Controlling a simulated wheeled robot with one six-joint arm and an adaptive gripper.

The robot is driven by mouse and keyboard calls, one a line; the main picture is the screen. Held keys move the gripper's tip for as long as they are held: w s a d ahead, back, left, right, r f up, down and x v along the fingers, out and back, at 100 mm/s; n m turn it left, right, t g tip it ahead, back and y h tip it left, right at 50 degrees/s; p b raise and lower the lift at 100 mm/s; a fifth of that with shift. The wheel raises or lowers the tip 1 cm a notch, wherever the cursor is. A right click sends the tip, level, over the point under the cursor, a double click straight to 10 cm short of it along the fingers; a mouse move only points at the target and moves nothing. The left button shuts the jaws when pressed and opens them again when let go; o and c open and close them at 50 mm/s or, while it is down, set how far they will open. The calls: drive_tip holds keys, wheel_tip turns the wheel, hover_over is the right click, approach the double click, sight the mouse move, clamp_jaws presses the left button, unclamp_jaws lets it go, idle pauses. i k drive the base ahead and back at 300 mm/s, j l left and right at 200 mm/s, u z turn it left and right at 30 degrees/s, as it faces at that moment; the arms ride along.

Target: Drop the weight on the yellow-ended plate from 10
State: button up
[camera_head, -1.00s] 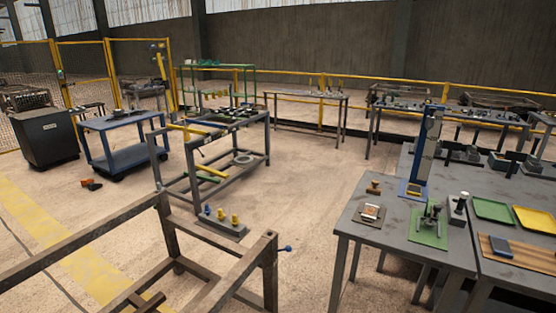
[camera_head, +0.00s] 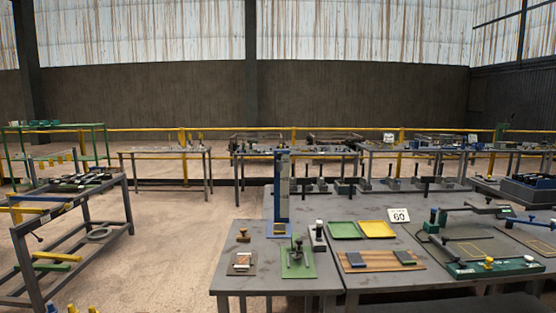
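My gripper is not in view. A tall blue column with a pale strip down its front (camera_head: 282,190), perhaps the drop scale, stands on a blue base on the grey table (camera_head: 225,278). Its markings are too small to read. A small brown knobbed piece (camera_head: 243,236) and a dark post with a white top (camera_head: 318,236) stand on either side of it; I cannot tell whether either is the weight. A green plate with an upright fixture (camera_head: 297,260) lies in front. I cannot make out which plate has yellow ends.
A green tray (camera_head: 345,230), a yellow tray (camera_head: 377,229), a wooden board (camera_head: 355,266) with two dark blocks and a sign reading 60 (camera_head: 399,215) are to the right. A green-based device (camera_head: 495,268) lies farther right. A metal rack (camera_head: 128,215) stands left; floor between is clear.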

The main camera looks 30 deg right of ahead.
sight(279, 162)
drive_tip(key=i+l+z, duration=0.1)
drive_tip(key=l, duration=0.3)
drive_tip(key=i+l+z, duration=0.1)
drive_tip(key=l, duration=0.35)
drive_tip(key=i+l+z, duration=0.15)
drive_tip(key=i+l, duration=0.15)
drive_tip(key=i+l+z, duration=0.1)
drive_tip(key=l, duration=0.35)
drive_tip(key=i, duration=0.05)
